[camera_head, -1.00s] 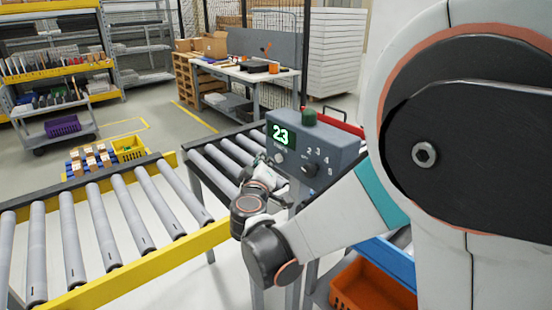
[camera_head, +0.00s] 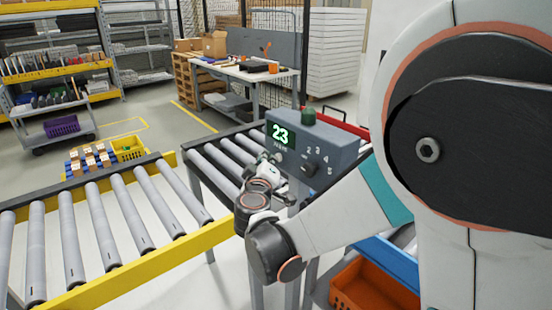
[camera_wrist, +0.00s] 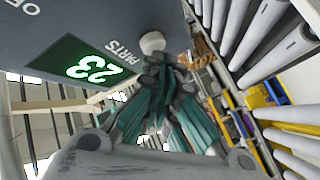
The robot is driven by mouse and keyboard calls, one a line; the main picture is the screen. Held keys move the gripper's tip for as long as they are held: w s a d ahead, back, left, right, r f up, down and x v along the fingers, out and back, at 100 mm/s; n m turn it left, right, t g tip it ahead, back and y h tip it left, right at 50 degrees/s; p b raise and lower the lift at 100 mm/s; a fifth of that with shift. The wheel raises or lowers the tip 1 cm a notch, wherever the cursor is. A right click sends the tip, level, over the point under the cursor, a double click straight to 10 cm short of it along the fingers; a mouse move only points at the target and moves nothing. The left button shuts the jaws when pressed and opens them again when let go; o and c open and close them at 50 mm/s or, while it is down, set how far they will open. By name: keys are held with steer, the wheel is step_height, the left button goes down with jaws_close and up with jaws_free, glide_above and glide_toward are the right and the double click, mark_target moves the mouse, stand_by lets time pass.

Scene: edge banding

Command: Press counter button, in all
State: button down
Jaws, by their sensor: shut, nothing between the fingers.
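The counter is a grey-blue box (camera_head: 335,154) on a stand, with a green display (camera_head: 281,134) reading 23. A pale round button (camera_wrist: 152,41) sits beside the "PARTS" label in the wrist view. My gripper (camera_head: 270,169) is in front of the lower left of the box's face. In the wrist view my gripper's teal fingers (camera_wrist: 161,68) are shut and empty, with their tips close to the pale button. I cannot tell whether they touch it. In the head view my gripper partly hides that area.
A roller conveyor (camera_head: 115,220) with a yellow rail lies at left, another (camera_head: 222,158) behind my gripper. An orange bin (camera_head: 365,287) is below my arm.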

steer(key=shift+w+d, duration=0.2)
steer(key=shift+d, duration=0.15)
stand_by(0.4)
steer(key=shift+a, duration=0.15)
steer(key=shift+s+a, duration=0.5)
steer(key=shift+a, duration=0.1)
steer(key=shift+a, duration=0.1)
steer(key=s+a, duration=0.1)
steer(key=a, duration=0.1)
steer(key=s+a, duration=0.1)
steer(key=a, duration=0.1)
steer(key=shift+s+b, duration=0.3)
steer(key=shift+s, duration=0.1)
stand_by(0.7)
